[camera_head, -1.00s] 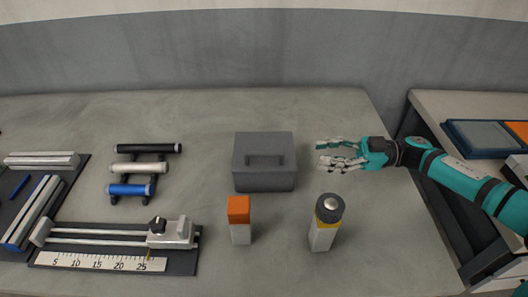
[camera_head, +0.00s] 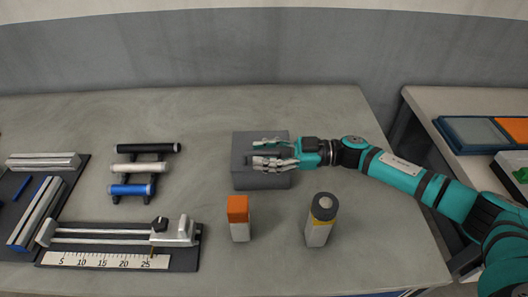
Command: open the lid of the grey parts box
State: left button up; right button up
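The grey parts box (camera_head: 242,178) stands shut near the middle of the table. My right gripper (camera_head: 258,153) is over its lid, with the fingers pointing left and spread apart around the place of the lid's handle. The handle is hidden behind the fingers, so I cannot tell whether they touch it. The lid lies level on the box. My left gripper is not in view.
An orange-topped block (camera_head: 238,217) and a grey-capped cylinder (camera_head: 319,219) stand in front of the box. A rack of rolls (camera_head: 140,168) and a ruler fixture (camera_head: 110,250) are to the left. The table (camera_head: 230,108) behind the box is clear. A side table (camera_head: 440,102) is at right.

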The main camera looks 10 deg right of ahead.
grip_shut()
dwell(0.4)
